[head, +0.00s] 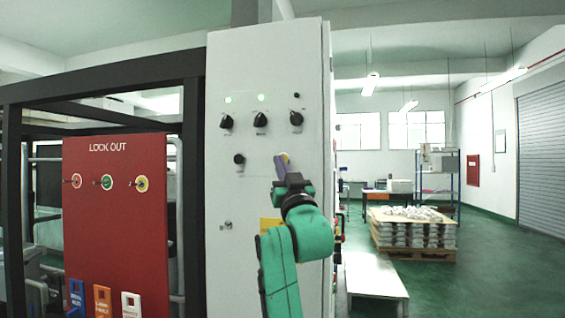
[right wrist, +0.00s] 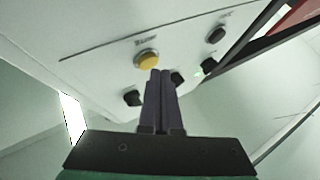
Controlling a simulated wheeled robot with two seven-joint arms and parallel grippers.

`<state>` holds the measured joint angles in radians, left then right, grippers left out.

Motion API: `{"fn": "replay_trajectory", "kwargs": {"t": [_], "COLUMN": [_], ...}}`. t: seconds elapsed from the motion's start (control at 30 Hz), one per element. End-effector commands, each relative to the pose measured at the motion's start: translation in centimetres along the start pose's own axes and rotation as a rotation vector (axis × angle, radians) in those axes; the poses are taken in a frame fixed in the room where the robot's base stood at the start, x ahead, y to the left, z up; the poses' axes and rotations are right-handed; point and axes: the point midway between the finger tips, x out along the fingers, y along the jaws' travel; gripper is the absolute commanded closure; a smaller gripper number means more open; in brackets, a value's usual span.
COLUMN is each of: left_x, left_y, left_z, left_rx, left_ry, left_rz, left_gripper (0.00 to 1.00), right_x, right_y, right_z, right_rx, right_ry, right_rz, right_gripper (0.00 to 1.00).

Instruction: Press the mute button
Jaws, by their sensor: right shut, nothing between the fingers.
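A yellow round button (head: 286,157) sits on the front of the white control cabinet, partly covered by my right gripper in the head view. It shows clearly in the right wrist view (right wrist: 147,60), with a small label beside it that is too blurred to read. My right gripper (head: 279,159) is shut and empty, its dark fingers pointing at the panel. In the right wrist view the fingertips (right wrist: 160,72) are right by the button's edge. I cannot tell whether they touch it. My left gripper is not in view.
The white cabinet (head: 240,70) also carries black knobs (head: 261,119), lit indicators (head: 262,98) and a black button (head: 239,159). A red lockout board (head: 117,230) stands to the left. A pallet of castings (head: 412,232) and a low white platform (head: 374,275) are to the right.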

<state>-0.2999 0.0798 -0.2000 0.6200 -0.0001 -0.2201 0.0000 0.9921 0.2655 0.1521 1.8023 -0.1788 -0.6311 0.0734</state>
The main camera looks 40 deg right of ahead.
Motion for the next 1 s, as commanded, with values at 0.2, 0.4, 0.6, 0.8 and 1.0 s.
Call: {"fn": "replay_trajectory", "kwargs": {"t": [0.2, 0.4, 0.6, 0.8, 1.0], "left_x": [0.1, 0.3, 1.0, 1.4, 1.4], "left_y": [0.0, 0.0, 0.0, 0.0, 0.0], "left_z": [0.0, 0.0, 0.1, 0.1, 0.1], "left_rx": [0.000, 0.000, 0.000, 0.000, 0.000], "left_ry": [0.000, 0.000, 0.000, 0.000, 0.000], "left_rz": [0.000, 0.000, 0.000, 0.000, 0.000], "left_gripper": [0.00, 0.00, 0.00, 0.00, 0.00], "right_x": [-0.2, -0.6, -2.0, -3.4, -3.7], "right_y": [-0.2, -0.4, -1.4, -2.4, -2.7], "right_z": [-0.2, -0.4, -1.3, -2.4, -2.7], "right_rx": [-0.001, -0.001, 0.000, 0.001, 0.000], "right_ry": [0.001, 0.002, 0.003, 0.002, 0.001], "right_rz": [0.000, -0.001, -0.001, -0.001, 0.000], "right_gripper": [1.00, 1.00, 1.00, 1.00, 1.00]}}
